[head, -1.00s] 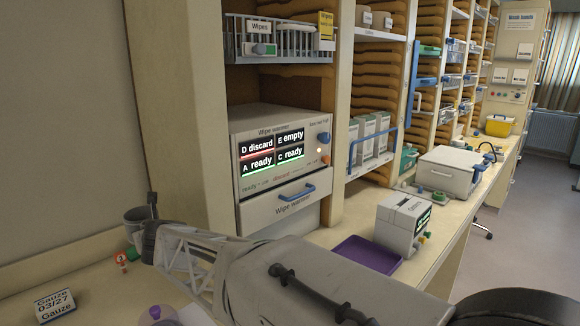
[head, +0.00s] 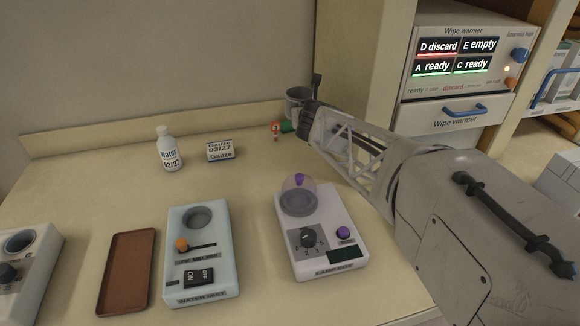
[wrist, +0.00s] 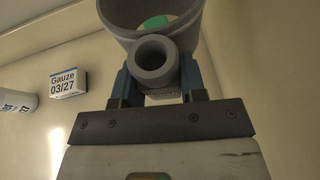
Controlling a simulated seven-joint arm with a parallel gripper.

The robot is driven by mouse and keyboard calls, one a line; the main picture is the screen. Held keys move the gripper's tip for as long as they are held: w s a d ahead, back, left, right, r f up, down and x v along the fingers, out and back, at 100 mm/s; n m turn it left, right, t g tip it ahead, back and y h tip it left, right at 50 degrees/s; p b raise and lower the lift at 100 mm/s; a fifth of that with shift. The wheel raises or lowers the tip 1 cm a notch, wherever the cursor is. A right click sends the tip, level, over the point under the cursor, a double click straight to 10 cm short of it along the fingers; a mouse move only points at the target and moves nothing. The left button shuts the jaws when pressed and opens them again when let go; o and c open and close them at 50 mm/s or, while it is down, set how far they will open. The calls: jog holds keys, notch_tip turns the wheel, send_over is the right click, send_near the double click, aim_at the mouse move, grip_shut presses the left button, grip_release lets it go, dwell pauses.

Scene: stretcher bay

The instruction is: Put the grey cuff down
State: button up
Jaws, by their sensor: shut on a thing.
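The grey cuff (head: 297,94) is a round, open ring with a short tube on its side. It is at the back of the counter in the head view, at my arm's far end. In the wrist view the cuff (wrist: 112,18) fills the top, and its tube sits between the two blue fingers of my gripper (wrist: 158,84). My gripper (head: 309,112) is shut on the cuff. Whether the cuff touches the counter (head: 90,190) is unclear. A green patch shows through the ring.
A small red-and-white figure (head: 275,130) and a green item (head: 288,127) are close to the cuff. A gauze box (head: 220,150) and water bottle (head: 168,149) stand further left. A lamp box (head: 318,215), water-unit box (head: 203,280) and brown tray (head: 127,272) are nearer.

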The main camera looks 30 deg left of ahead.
jog(key=shift+s+a+f, duration=0.1)
jog(key=shift+a+f, duration=0.1)
jog(key=shift+s+a+f+m+t+h, duration=0.3)
jog(key=shift+a+m+t+h, duration=0.1)
jog(key=shift+m+h, duration=0.2)
jog(key=s+a+f+m+h, duration=0.1)
jog(key=s+a+m+h, duration=0.1)
jog(key=s+m+h, duration=0.3)
jog(key=s+a+f+m+t+h, duration=0.1)
jog(key=s+a+m+h, duration=0.1)
jog(key=s+m+h, duration=0.4)
jog(key=shift+s+a+f+h, duration=0.2)
jog(key=shift+s+f+h, duration=0.05)
jog(key=shift+s+h, duration=0.4)
dwell(1.0)
dwell(0.4)
jog(key=shift+f, duration=3.15)
